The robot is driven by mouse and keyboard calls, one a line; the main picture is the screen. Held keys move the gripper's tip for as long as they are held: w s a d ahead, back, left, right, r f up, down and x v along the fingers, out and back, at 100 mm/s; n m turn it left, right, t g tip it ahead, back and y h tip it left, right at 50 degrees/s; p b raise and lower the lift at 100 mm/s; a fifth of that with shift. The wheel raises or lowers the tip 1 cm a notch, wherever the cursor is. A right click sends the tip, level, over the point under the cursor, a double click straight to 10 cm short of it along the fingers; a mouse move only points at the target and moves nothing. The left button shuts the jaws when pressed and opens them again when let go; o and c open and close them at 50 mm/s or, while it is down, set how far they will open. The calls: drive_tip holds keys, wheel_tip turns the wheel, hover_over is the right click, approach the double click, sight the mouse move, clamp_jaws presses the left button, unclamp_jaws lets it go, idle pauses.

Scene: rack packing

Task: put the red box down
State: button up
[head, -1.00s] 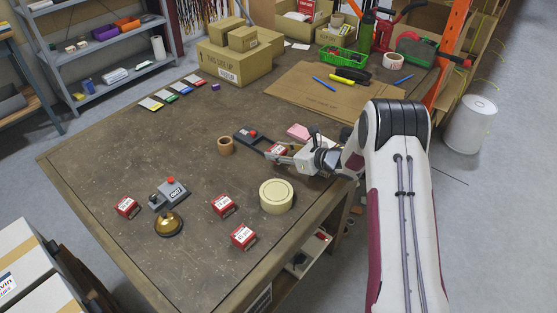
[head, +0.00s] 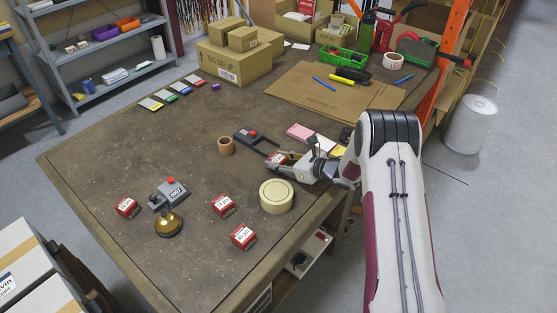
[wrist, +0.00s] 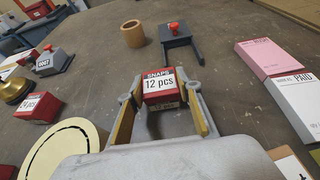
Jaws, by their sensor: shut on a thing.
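My gripper (head: 284,162) is shut on a red box with a white label (wrist: 160,88) reading "SNAPS 12 pcs". In the wrist view the box sits between the two fingers, label up. In the head view the held box (head: 275,159) is at the table's right side, just in front of a dark grey holder with a red knob (head: 252,137). I cannot tell whether it touches the table. Three other red boxes stand on the table: one at the left (head: 127,207), one in the middle (head: 223,205) and one near the front edge (head: 243,237).
A cream tape roll (head: 277,197) stands in front of my gripper. A brown ring (head: 225,146) is left of the holder. A pink pad (head: 299,132) lies behind. A grey counter (head: 168,194) and brass bell (head: 169,224) stand left. The left-middle table is clear.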

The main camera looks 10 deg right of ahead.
drive_tip(key=o, duration=1.1)
drive_tip(key=shift+o, duration=0.2)
drive_tip(key=shift+r, duration=0.1)
drive_tip(key=shift+s+d+r, duration=0.25)
drive_tip(key=shift+s+d, duration=0.05)
drive_tip(key=v, duration=1.1)
drive_tip(key=shift+s+f, duration=0.1)
